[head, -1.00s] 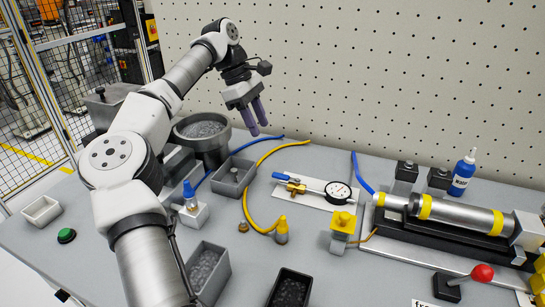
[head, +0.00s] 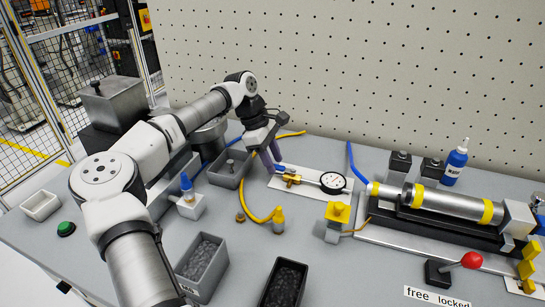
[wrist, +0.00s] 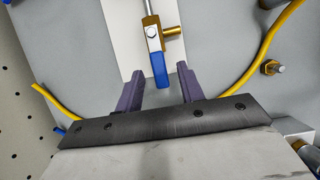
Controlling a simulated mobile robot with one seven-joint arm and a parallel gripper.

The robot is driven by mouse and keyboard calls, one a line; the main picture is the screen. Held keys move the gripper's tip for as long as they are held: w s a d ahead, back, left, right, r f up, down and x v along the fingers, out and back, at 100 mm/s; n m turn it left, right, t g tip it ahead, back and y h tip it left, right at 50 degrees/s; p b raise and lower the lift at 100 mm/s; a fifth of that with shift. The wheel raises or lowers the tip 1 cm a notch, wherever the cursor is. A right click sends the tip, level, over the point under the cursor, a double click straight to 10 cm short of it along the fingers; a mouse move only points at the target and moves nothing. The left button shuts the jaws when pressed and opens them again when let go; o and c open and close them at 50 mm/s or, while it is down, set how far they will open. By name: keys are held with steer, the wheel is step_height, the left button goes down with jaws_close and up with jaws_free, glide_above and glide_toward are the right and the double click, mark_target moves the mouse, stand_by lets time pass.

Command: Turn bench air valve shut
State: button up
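The bench air valve is a brass body (head: 292,179) with a blue lever handle (head: 280,169), on a white plate (head: 310,191) beside a round dial gauge (head: 333,182). In the wrist view the brass body (wrist: 152,38) is ahead of my gripper, and the blue lever (wrist: 160,70) points back towards it. My gripper (wrist: 160,71) is open, its purple fingertips on either side of the lever's end with gaps showing. In the head view my gripper (head: 271,157) is just behind and left of the handle. Whether the fingertips are level with the lever I cannot tell.
A yellow hose (head: 250,196) curves left of the valve plate. A grey bin with a peg (head: 229,170) stands left of it. A yellow block (head: 338,213) and a silver cylinder (head: 450,203) are to the right. The perforated wall (head: 370,70) is behind.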

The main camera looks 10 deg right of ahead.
steer(key=shift+c, duration=0.2)
jaws_close()
